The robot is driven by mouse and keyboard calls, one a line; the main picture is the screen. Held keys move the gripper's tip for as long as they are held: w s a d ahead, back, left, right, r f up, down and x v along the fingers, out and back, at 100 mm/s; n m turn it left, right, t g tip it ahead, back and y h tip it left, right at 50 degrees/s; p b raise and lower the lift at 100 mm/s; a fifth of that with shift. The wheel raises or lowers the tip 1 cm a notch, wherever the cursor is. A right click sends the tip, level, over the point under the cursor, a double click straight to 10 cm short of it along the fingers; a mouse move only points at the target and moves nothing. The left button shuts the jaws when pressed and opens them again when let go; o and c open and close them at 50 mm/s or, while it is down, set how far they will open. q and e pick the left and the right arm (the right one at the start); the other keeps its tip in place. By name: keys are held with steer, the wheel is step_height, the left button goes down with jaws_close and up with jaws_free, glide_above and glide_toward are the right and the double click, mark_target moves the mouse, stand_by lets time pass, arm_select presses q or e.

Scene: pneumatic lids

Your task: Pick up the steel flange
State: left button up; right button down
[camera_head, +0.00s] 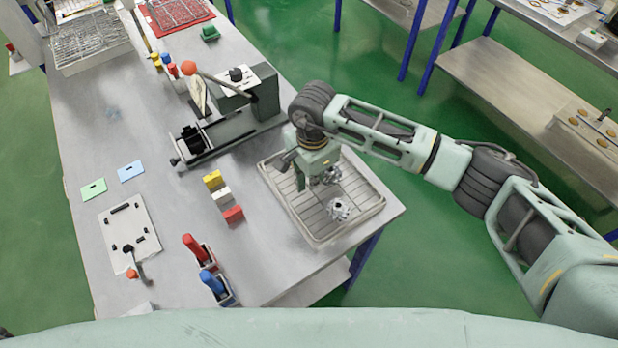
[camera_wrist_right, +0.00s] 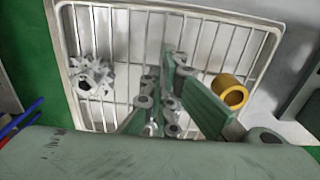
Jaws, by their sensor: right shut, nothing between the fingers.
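A silver, star-shaped metal part with stubby lugs and a central hole, which I take for the steel flange (camera_head: 340,209), lies on the wire-grid tray. It shows at the left in the right wrist view (camera_wrist_right: 92,77). My right gripper (camera_head: 328,177) points down over the tray, just beyond that part in the head view. In the wrist view its green fingers (camera_wrist_right: 165,75) are shut and empty, clear of the silver part to their left. My left gripper is not in view.
The wire-grid tray (camera_head: 375,207) lies at the table's right corner. A yellow ring (camera_wrist_right: 231,92) sits right of my fingers in the wrist view. Yellow, white and red blocks (camera_head: 222,196) stand left of the tray, and a dark machine (camera_head: 210,140) stands behind them.

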mark_target(335, 169)
steer(key=w+d+b, duration=0.2)
steer(key=d+b, duration=0.1)
steer(key=w+d+b, duration=0.1)
steer(key=d+b, duration=0.1)
steer(key=shift+w+f, duration=0.2)
steer(key=shift+f, duration=0.05)
steer(key=shift+w+d+r+b, duration=0.2)
steer(key=shift+d+b, duration=0.2)
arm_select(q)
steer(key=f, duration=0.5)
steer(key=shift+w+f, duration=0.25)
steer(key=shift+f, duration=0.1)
arm_select(e)
steer(key=shift+r, duration=0.1)
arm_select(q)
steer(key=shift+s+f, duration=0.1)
arm_select(e)
steer(key=shift+s+a, duration=0.1)
